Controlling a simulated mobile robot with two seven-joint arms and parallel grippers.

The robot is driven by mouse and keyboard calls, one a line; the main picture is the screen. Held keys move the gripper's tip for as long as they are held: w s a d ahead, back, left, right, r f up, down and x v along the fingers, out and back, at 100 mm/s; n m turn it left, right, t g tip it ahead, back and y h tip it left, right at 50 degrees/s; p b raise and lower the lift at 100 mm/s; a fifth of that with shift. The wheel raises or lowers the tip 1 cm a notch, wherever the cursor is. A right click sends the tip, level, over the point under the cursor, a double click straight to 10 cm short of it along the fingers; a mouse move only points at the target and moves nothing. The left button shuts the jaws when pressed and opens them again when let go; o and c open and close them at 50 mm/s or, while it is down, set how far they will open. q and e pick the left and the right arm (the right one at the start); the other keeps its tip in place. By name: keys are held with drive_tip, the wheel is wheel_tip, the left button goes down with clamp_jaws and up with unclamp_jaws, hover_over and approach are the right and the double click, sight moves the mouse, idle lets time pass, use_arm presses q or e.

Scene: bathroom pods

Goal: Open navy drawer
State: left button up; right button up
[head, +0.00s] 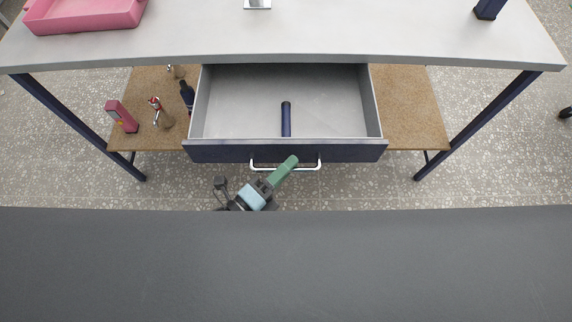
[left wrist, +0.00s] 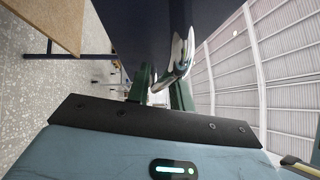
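The navy drawer (head: 220,152) is pulled well out from under the grey tabletop, and its light grey inside shows. Its silver bar handle (head: 308,168) runs along the navy front. My left gripper (head: 290,162), with green fingers, is at the middle of the handle and covers part of it. In the left wrist view the fingers stand apart (left wrist: 163,92), with the silver handle (left wrist: 183,62) between them; firm contact on both sides does not show. The navy drawer front (left wrist: 140,25) fills the top there. My right gripper is in neither view.
A dark blue cylinder (head: 286,120) lies in the drawer. A pink tray (head: 85,14) sits on the tabletop (head: 340,35). A dark grey surface (head: 290,265) fills the foreground.

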use_arm(q)
drive_tip(key=shift+o, duration=0.7)
drive_tip(key=b+v, duration=0.1)
drive_tip(key=v, duration=0.6)
drive_tip(key=shift+s+a, duration=0.25)
drive_tip(key=shift+s, duration=0.1)
drive_tip(key=shift+f, duration=0.1)
